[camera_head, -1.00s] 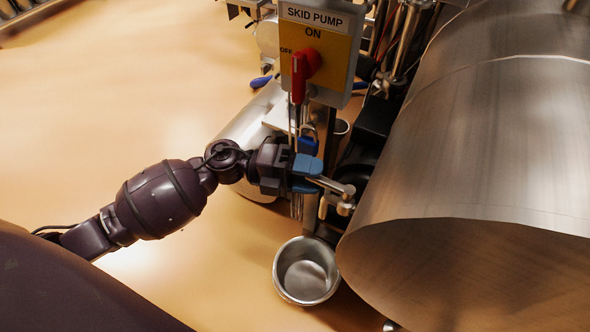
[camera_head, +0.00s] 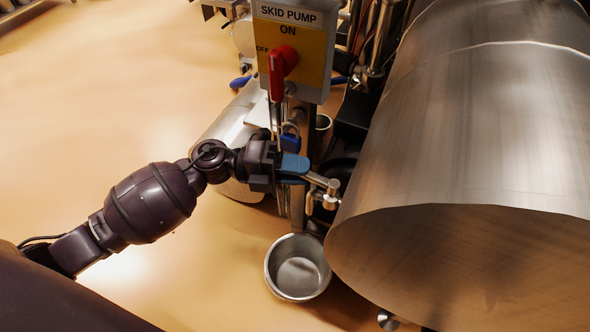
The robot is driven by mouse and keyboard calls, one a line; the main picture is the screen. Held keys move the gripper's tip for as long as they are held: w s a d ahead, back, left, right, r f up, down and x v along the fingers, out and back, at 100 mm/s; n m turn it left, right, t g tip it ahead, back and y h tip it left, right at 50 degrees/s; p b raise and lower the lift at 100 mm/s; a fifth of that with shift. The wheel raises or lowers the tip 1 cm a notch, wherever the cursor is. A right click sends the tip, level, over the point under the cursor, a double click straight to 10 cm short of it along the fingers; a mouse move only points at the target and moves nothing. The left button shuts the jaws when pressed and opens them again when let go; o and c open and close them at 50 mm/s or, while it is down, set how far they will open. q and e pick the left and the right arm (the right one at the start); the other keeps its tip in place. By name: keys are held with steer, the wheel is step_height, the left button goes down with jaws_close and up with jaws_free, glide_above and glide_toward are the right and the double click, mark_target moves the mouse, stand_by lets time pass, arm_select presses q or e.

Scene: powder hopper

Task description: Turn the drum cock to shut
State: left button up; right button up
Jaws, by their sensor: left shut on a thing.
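The drum cock (camera_head: 331,195) shows as a small metal fitting with a bar handle (camera_head: 317,180), just left of the big metal drum (camera_head: 470,130). My left gripper (camera_head: 297,168), with blue fingertips, comes in from the left and is shut on the cock's handle. The handle sticks out from the fingers to the right and slightly downward toward the fitting. The fingers cover the handle's near end. My right gripper is not in view.
A metal bowl (camera_head: 297,268) stands below the cock. A skid pump switch box (camera_head: 293,45) with a red knob (camera_head: 277,70) stands above my left gripper. The tan floor at left is clear.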

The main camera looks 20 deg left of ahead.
arm_select(q)
steer(key=shift+w, duration=0.55)
steer(key=shift+w+d, duration=0.1)
steer(key=shift+w+d, duration=0.35)
steer(key=shift+w, duration=0.5)
steer(key=shift+w+d+r, duration=0.15)
steer(key=shift+w+d, duration=0.25)
steer(key=shift+w, duration=0.1)
steer(key=shift+r, duration=0.1)
